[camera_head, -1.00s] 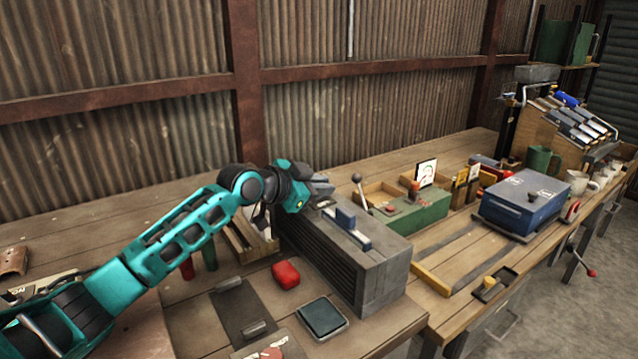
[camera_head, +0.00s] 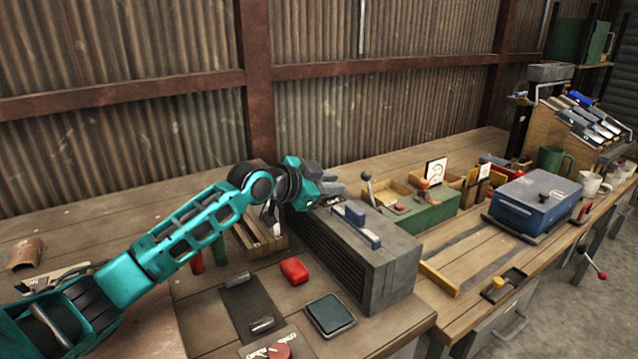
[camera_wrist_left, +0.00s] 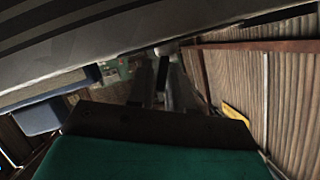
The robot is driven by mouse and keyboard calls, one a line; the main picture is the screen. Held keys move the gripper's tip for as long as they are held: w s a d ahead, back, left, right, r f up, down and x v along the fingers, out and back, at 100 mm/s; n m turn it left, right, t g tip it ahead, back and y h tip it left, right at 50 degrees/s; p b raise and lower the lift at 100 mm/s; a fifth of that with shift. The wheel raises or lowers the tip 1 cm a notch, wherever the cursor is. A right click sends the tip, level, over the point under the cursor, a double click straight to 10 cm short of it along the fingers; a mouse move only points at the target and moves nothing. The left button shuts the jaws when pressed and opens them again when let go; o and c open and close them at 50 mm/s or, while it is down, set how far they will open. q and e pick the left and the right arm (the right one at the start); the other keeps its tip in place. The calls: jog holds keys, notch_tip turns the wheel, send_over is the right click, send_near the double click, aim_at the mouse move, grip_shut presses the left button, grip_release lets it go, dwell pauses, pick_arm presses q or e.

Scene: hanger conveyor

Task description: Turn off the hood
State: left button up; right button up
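A grey metal box (camera_head: 385,265) with slatted vents stands on the wooden bench, with a blue sliding handle (camera_head: 357,224) on its top; it looks like the hood, but no label shows. My left gripper (camera_head: 336,184) is at the back edge of the box's top, behind and left of the blue handle, apart from it. Its grey fingers point right and lie close together; whether a gap remains is unclear. In the left wrist view the fingers (camera_wrist_left: 153,82) are dark, with a grey surface and a blue part close by. My right gripper is out of view.
Right of the box are a green lever box (camera_head: 428,208) and a blue case (camera_head: 535,200). A red block (camera_head: 294,271) and dark square pad (camera_head: 331,314) lie in front of it. A corrugated wall (camera_head: 380,110) closes the back.

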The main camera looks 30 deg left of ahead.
pick_arm(q)
jog(key=b+v, duration=0.1)
jog(key=v, duration=1.1)
jog(key=shift+s+r, duration=0.15)
jog(key=shift+s, duration=0.2)
jog(key=shift+a, duration=0.1)
